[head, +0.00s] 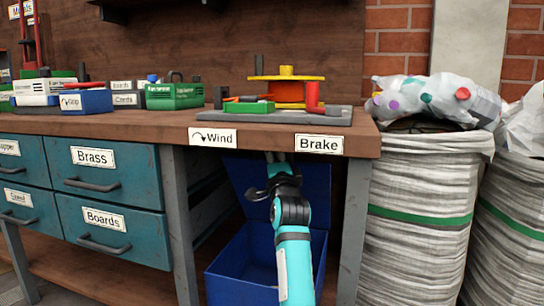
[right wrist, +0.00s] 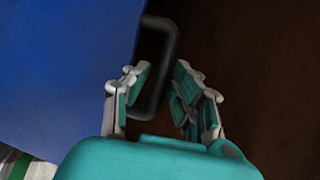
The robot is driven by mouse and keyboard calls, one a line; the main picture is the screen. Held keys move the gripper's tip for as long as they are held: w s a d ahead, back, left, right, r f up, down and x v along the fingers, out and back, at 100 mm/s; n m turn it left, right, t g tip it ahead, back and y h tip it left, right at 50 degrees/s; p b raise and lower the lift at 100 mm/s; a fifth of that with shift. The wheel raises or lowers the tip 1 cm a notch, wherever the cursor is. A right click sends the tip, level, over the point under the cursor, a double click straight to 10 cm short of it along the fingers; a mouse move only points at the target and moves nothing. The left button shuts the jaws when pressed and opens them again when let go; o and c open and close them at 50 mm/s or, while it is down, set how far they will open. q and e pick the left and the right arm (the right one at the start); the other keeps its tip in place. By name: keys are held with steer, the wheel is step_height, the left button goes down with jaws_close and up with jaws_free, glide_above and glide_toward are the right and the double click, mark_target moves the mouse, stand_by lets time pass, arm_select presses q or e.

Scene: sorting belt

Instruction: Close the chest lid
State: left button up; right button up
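The blue chest (head: 228,288) stands on the lower shelf under the workbench. Its lid (head: 243,176) is open and stands up at the back, close below the bench top. My right gripper (head: 272,168) is in front of the lid near its upper edge. In the right wrist view, the gripper (right wrist: 156,70) is open, with a finger on each side of a dark loop handle (right wrist: 173,45) at the edge of the blue lid (right wrist: 60,70). Contact with the handle cannot be made out. My left gripper is not in view.
The bench top (head: 375,140) overhangs the lid, leaving little room above my right gripper. A bench leg (head: 352,235) stands right of the chest. Teal drawers (head: 112,225) are to the left, and white sacks (head: 415,245) stand to the right.

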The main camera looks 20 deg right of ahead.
jaws_close()
steer(key=shift+f, duration=0.1)
stand_by(0.4)
